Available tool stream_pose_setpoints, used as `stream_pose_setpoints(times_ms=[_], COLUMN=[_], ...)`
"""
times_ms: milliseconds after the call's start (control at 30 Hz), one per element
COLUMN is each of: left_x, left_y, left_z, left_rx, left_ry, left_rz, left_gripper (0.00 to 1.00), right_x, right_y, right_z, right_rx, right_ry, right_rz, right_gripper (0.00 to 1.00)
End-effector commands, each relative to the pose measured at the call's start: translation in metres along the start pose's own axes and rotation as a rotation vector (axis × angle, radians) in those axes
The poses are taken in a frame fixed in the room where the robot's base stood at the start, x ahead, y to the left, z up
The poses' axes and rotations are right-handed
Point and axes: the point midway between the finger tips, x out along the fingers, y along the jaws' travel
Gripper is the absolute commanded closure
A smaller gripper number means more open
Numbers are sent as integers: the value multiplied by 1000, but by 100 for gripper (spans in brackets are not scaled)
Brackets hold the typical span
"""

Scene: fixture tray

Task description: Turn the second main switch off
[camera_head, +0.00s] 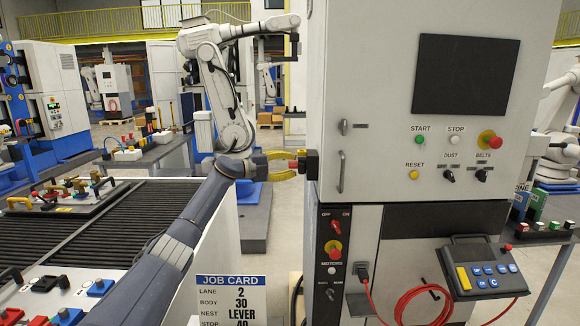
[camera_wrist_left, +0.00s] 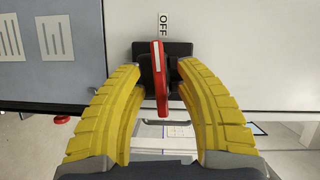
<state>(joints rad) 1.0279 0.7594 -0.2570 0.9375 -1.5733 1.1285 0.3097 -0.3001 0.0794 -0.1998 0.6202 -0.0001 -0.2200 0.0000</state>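A main switch with a red handle (camera_head: 293,165) on a black block (camera_head: 310,164) sticks out from the left side of the white control cabinet (camera_head: 340,60). In the left wrist view, the red handle (camera_wrist_left: 160,85) has a white stripe and stands on its black base (camera_wrist_left: 178,50), with its length up and down the picture. A sideways OFF label (camera_wrist_left: 163,25) is above it. My left gripper (camera_head: 283,165) is open, its yellow fingers (camera_wrist_left: 159,66) on either side of the handle with gaps visible. My right gripper is not in view.
The cabinet front has START, STOP and RESET buttons, knobs and a red button (camera_head: 487,137). A strip below has an OFF/ON red control (camera_head: 336,226) and a red button (camera_head: 334,249). A teach pendant (camera_head: 482,268) with red cable hangs right. A job card (camera_head: 231,298) stands below my arm.

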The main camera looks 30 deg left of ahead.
Motion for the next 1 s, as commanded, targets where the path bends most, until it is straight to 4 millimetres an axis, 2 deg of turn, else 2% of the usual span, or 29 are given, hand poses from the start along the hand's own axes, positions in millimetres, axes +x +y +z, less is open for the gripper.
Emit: stream_pose_setpoints(times_ms=[100, 400, 667, 1000], left_x=[0, 0, 0, 0], left_y=[0, 0, 0, 0], left_z=[0, 0, 0, 0], left_rx=[0, 0, 10, 122], left_ry=[0, 0, 1, 1], left_rz=[0, 0, -4, -50], left_gripper=[67, 100, 100, 100], right_x=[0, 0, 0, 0], right_y=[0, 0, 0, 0], right_z=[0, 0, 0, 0], right_rx=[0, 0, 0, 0], right_ry=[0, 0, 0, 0], right_rz=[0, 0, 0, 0], right_gripper=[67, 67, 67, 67])
